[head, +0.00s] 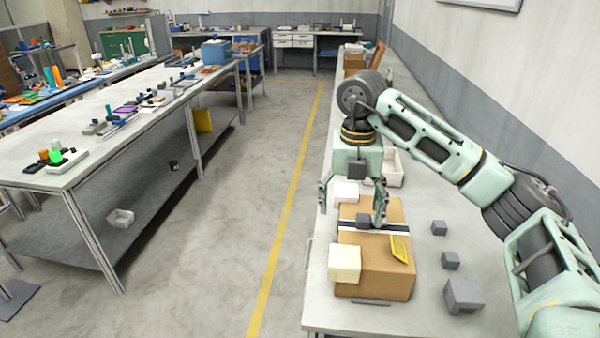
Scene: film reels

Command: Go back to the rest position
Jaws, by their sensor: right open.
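My right gripper (352,200) hangs from the pale green arm that comes in from the right. Its two fingers are spread apart, above the far part of a brown cardboard box (372,275) on the right-hand table. I see nothing held between the fingers. My left gripper is not in view.
The right-hand table (420,315) also bears grey blocks (464,295), a cream block (344,262) against the box and a white bin (393,168). A wall runs along the right. The floor aisle (240,190) is clear. A long workbench (90,170) stands left.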

